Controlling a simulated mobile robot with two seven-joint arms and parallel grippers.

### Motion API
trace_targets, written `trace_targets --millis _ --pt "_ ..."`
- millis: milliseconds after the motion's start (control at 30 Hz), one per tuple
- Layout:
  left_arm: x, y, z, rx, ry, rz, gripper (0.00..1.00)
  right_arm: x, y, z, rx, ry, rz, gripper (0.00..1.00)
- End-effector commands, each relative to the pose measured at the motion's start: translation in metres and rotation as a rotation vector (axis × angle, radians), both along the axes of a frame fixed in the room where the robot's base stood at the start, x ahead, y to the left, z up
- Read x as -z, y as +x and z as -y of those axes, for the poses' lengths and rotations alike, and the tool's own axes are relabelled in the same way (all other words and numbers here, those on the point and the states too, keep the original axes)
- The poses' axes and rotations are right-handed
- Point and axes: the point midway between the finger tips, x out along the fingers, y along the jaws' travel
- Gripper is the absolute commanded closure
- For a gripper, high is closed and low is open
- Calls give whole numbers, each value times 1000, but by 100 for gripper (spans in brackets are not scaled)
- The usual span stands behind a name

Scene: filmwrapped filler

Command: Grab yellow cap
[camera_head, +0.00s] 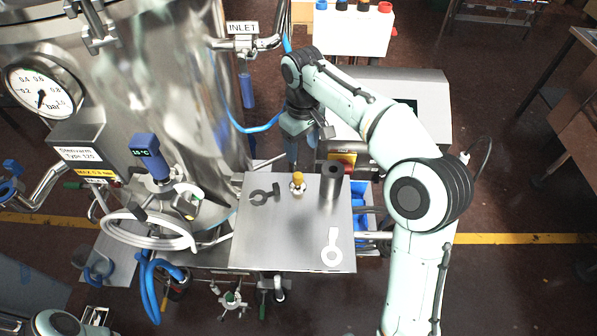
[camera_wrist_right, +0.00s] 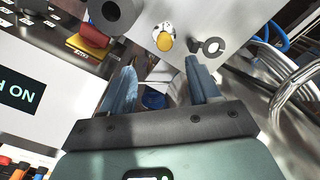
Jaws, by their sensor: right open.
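The yellow cap (camera_head: 297,178) sits on a small metal fitting on the steel table (camera_head: 270,240), near its back edge. In the right wrist view the yellow cap (camera_wrist_right: 165,44) lies just beyond the fingertips, between their lines. My right gripper (camera_head: 293,158) points down behind the cap, apart from it. Its two blue fingers (camera_wrist_right: 161,64) are spread, with nothing between them. My left gripper is out of view.
A dark grey cylinder (camera_head: 332,182) stands right of the cap. A dark ring-ended tool (camera_head: 264,195) lies to its left, and a white one (camera_head: 331,247) lies near the front right. A large steel tank (camera_head: 150,80) stands at left.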

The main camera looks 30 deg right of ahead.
Motion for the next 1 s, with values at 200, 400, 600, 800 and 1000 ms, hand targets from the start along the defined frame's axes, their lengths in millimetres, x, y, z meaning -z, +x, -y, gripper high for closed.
trace_targets --millis 200,400,600,800,1000 --pt "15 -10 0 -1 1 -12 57 47 -1 0 -1 -1 -8 39" --pt "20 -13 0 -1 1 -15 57 73 0 0 0 0 -4 39" --pt "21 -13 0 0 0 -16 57 86 2 -3 -1 0 -3 39" --pt "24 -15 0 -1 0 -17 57 116 8 -7 0 0 -6 39" --pt "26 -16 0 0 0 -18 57 129 9 -7 1 0 -1 39"
